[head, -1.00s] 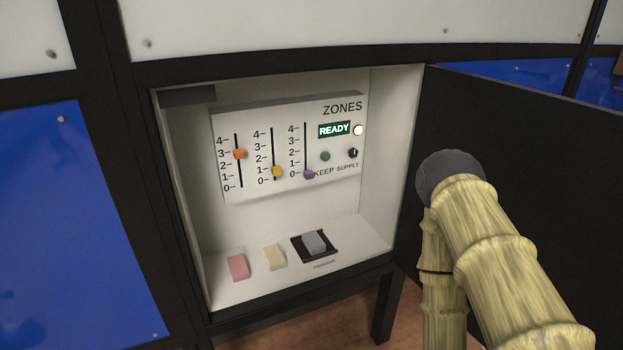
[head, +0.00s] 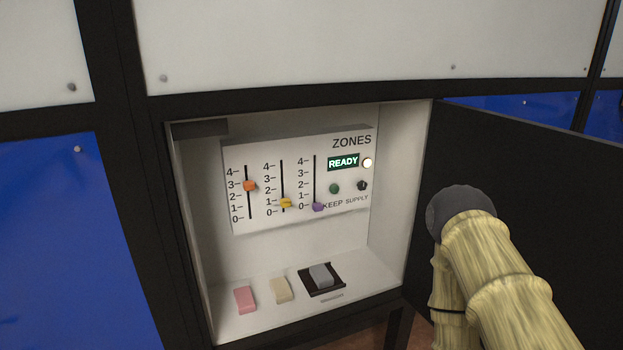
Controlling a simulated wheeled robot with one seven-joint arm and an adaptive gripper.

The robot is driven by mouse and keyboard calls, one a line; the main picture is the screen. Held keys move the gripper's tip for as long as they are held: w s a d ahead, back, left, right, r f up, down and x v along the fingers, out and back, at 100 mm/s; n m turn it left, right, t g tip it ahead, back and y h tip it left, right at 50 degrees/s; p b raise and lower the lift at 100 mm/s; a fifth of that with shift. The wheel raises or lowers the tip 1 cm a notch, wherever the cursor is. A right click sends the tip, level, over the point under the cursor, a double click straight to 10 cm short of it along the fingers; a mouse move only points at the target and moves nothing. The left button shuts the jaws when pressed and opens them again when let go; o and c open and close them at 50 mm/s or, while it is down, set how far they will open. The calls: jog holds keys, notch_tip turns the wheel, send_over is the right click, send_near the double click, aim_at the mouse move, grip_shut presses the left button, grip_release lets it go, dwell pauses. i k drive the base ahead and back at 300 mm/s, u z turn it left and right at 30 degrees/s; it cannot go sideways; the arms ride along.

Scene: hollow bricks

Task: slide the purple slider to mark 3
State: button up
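The purple slider (head: 318,207) sits at the bottom of the rightmost of three vertical slots on the white ZONES panel (head: 300,222), at mark 0. Its scale runs from 0 up to 4, with mark 3 (head: 301,173) near the top. The orange slider (head: 250,186) stands near mark 3 on the left slot. My arm is at the right, in front of the dark open door. My gripper's fingers do not show.
The panel is inside an open cabinet with a dark door (head: 540,190) swung to the right. A pink block (head: 245,299), a cream block (head: 281,290) and a grey block (head: 320,275) on a dark tray (head: 306,286) lie on its floor. The READY display (head: 343,163) is lit.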

aim_at(317, 208)
jog(key=u, duration=1.95)
jog(key=k, duration=0.6)
jog(key=z, duration=1.25)
jog(key=i, duration=0.5)
jog(key=u, duration=0.05)
